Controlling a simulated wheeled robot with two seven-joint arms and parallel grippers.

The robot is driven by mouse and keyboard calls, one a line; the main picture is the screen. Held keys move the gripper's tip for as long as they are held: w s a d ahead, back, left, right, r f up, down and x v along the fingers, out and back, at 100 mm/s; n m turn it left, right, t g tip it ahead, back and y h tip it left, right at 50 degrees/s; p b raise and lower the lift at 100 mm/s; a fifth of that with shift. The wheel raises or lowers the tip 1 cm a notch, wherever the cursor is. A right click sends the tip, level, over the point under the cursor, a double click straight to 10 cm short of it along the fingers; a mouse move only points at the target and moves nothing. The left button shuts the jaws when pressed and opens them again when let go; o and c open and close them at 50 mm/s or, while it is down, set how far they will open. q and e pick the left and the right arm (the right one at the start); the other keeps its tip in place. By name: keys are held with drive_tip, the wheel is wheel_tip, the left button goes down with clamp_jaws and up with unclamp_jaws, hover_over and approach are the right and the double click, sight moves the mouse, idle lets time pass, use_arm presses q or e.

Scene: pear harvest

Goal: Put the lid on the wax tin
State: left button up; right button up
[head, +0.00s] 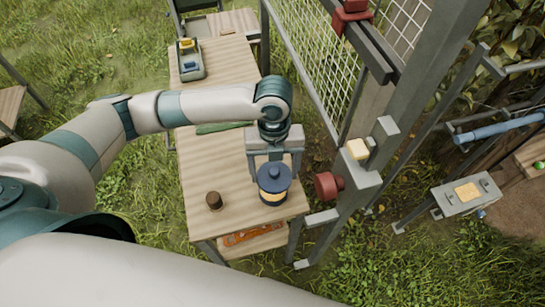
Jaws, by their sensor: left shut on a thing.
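The wax tin (272,198) stands near the front right of the wooden table, with a yellow band around its side. The dark blue lid (273,180), with a small knob on top, is over the tin's mouth. From this angle I cannot tell whether it rests on the rim or is slightly above it. My left gripper (273,168) reaches down from behind, its fingers at the lid, shut on it. The lid hides the tin's opening. My right gripper is not in view.
A small brown cylinder (214,200) stands left of the tin. A green object (221,127) lies behind, and a grey tray (189,73) sits farther back. A metal post with a red knob (327,185) stands close to the table's right. Orange items (253,235) lie on the lower shelf.

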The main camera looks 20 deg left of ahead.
sight(273, 182)
use_arm(q)
drive_tip(key=shift+s, duration=0.1)
drive_tip(key=shift+a+f, duration=0.1)
drive_tip(key=shift+a, duration=0.1)
drive_tip(key=shift+d+f+b, duration=0.15)
drive_tip(key=shift+f+b, duration=0.5)
drive_tip(key=shift+b, duration=0.1)
drive_tip(key=shift+f+b, duration=0.7)
wheel_tip(273, 182, down, 3)
drive_tip(key=shift+r+b, duration=0.2)
drive_tip(key=shift+b, duration=1.05)
drive_tip(key=shift+f, duration=0.2)
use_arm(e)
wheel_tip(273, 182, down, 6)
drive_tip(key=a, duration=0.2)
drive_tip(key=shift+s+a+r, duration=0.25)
